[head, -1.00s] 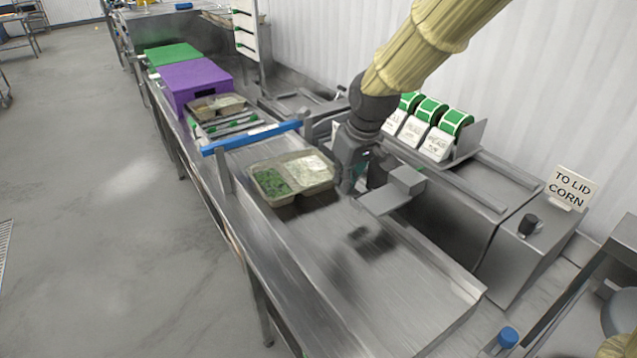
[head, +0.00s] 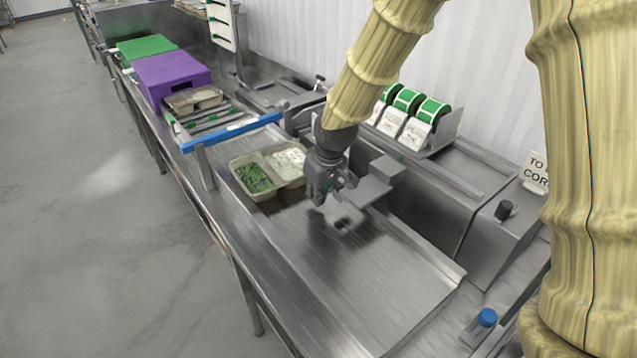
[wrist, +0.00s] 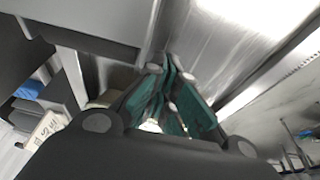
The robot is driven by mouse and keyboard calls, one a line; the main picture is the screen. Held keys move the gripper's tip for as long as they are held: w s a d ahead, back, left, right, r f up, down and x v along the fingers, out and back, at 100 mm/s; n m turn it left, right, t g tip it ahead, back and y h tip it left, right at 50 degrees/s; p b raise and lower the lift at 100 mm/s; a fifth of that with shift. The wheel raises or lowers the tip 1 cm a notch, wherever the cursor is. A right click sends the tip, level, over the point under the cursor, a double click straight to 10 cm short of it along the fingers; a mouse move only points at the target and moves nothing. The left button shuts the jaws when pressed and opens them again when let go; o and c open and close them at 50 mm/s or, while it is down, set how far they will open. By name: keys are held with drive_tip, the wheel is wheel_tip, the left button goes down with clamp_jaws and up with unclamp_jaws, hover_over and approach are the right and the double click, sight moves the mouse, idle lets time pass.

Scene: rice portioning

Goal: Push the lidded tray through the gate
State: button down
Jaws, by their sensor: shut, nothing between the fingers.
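The tray (head: 240,183) is beige with two compartments, one of green food and one of white food. It sits on the steel bench just on the near side of the gate (head: 232,132), a blue bar across the bench on metal posts. I cannot make out a clear lid on it. My gripper (head: 318,197) is shut and empty, low over the bench by the tray's near right corner. Whether it touches the tray I cannot tell. In the wrist view the green-padded fingers (wrist: 172,100) are together, and a small beige patch behind them may be the tray.
Another filled tray (head: 195,99) lies on rollers beyond the gate, before a purple box (head: 172,76). A metal plate (head: 372,188) juts out right of my gripper. Label rolls (head: 407,104) stand behind. The near bench (head: 350,270) is clear.

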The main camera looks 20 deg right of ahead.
drive_tip(key=shift+w+a+f+p, duration=0.1)
drive_tip(key=shift+w+a+p, duration=0.2)
drive_tip(key=shift+w, duration=0.35)
drive_tip(key=shift+w+a+f+p, duration=0.1)
drive_tip(key=shift+w+a+p, duration=0.15)
drive_tip(key=shift+w, duration=0.35)
drive_tip(key=shift+w+a+f+p, duration=0.1)
drive_tip(key=shift+w+a+p, duration=0.2)
drive_tip(key=shift+w, duration=0.35)
drive_tip(key=shift+r, duration=0.1)
